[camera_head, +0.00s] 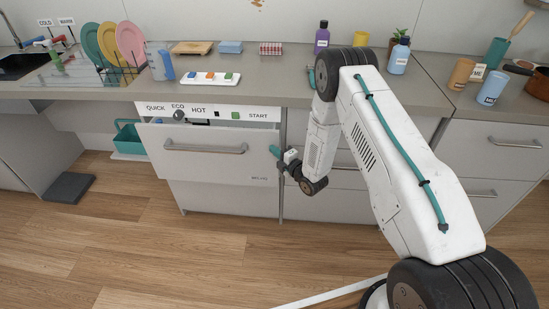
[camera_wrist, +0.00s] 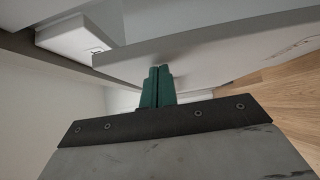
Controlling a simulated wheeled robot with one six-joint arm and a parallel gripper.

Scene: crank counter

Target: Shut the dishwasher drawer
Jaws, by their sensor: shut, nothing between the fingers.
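The dishwasher drawer (camera_head: 215,168) has a pale grey front with a long bar handle (camera_head: 205,149). It stands a little out from the control strip (camera_head: 257,115) under the counter, so it is partly open. My gripper (camera_head: 276,152) is at the right edge of the drawer front, its teal fingers shut and empty. In the wrist view the teal fingers (camera_wrist: 160,72) are together, with their tips at a pale panel (camera_wrist: 215,48) that looks like the drawer front. I cannot tell whether they touch it.
The counter (camera_head: 275,91) holds a dish rack with plates (camera_head: 130,42), a tray of coloured blocks (camera_head: 210,79) and bottles (camera_head: 399,57). More drawers (camera_head: 500,150) are to the right. A teal caddy (camera_head: 128,138) and a dark pedal-like block (camera_head: 68,187) are at left. The wooden floor in front is clear.

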